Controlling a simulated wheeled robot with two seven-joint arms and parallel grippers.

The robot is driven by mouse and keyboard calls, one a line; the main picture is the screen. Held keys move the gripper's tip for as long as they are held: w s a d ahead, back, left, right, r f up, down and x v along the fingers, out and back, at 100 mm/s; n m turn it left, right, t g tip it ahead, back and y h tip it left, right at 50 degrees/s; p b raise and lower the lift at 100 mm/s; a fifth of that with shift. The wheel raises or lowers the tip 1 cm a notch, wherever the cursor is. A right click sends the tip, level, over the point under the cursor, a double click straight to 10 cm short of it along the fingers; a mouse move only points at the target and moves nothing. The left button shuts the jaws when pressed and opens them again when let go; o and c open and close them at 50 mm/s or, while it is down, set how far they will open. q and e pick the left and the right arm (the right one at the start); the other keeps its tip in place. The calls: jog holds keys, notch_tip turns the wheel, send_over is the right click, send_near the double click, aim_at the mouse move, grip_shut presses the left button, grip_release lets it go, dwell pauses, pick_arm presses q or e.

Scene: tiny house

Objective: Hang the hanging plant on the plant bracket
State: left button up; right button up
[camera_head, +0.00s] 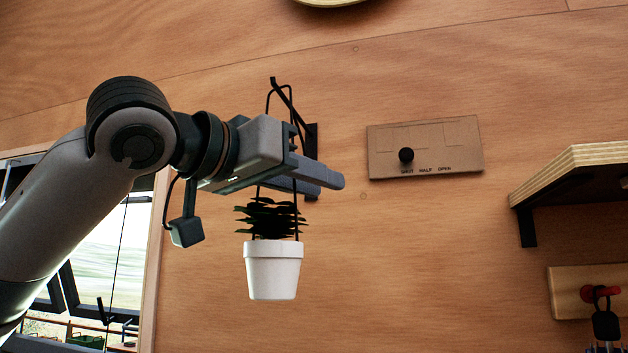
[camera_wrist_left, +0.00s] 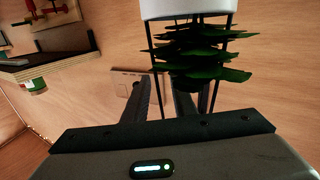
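The hanging plant, a white pot (camera_head: 273,270) with dark green leaves (camera_head: 270,217) and a thin black hanger, hangs upright in front of the wooden wall. The black plant bracket (camera_head: 312,135) is fixed to the wall, its arm slanting up and out. The hanger's top loop is at the bracket's arm; I cannot tell whether it rests on it. My left gripper (camera_head: 318,182) is beside the hanger, above the leaves, partly covering hanger and bracket. In the left wrist view its fingers (camera_wrist_left: 160,103) stand apart, near the hanger straps; the pot (camera_wrist_left: 187,9) is at the top. My right gripper is out of view.
A wall panel (camera_head: 440,140) with a black knob is right of the bracket. A wooden shelf (camera_head: 575,170) juts out at the right, above a board with a red hook (camera_head: 600,293). A window (camera_head: 105,250) is at the left. The wall below the panel is clear.

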pick_arm(q)
jog(key=shift+s+a, duration=0.1)
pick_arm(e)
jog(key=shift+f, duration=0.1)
pick_arm(q)
jog(key=b+v, duration=0.6)
jog(key=v, duration=1.1)
jog(key=shift+r+b, duration=0.2)
jog(key=shift+b, duration=0.2)
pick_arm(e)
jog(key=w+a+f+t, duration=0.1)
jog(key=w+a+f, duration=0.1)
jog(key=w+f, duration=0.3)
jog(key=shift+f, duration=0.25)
pick_arm(q)
jog(key=shift+s, duration=0.15)
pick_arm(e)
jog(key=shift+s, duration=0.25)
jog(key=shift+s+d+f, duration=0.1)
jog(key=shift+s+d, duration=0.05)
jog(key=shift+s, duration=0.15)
